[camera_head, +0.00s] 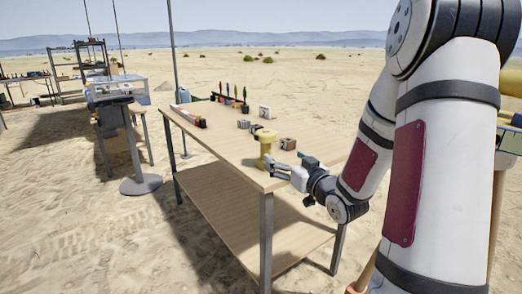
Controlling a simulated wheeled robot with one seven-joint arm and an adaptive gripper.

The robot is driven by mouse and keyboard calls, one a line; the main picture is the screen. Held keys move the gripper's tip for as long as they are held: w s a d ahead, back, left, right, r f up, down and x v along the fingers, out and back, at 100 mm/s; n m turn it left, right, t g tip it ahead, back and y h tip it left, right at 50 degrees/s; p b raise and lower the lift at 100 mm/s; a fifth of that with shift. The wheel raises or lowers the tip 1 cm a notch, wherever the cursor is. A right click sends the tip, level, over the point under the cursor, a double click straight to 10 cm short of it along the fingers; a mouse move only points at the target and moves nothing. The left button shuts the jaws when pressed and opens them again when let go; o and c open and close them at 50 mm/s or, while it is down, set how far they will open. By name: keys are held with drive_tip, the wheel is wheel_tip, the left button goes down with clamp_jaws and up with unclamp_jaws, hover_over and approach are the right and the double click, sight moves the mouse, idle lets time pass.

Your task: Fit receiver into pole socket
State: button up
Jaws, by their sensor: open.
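A yellow object (266,138), probably the receiver, stands upright near the close edge of the wooden table (220,142). It has a wide flat top and a narrower body. My gripper (273,168) is open, low at its right side, with the fingers pointing left toward its lower part. Whether the fingers touch it or reach around it, I cannot tell at this size. A tall thin pole (174,60) rises behind the table's left side. Other thin poles (118,35) stand farther back. I cannot make out a socket on any of them.
Small blocks (287,144) and a white card-like piece (264,112) lie behind the yellow object. A dark rack with several coloured upright tools (230,98) stands at the far edge. A grey round base (141,184) stands on the sand at left. The table's right part is clear.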

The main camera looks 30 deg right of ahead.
sight(268, 146)
drive_tip(key=w, duration=0.4)
drive_tip(key=w+d+b, duration=0.1)
drive_tip(key=w, duration=0.3)
drive_tip(key=w+b, duration=0.1)
drive_tip(key=w, duration=0.3)
drive_tip(key=shift+w+d, duration=0.3)
drive_tip(key=c, duration=2)
drive_tip(key=shift+r, duration=0.15)
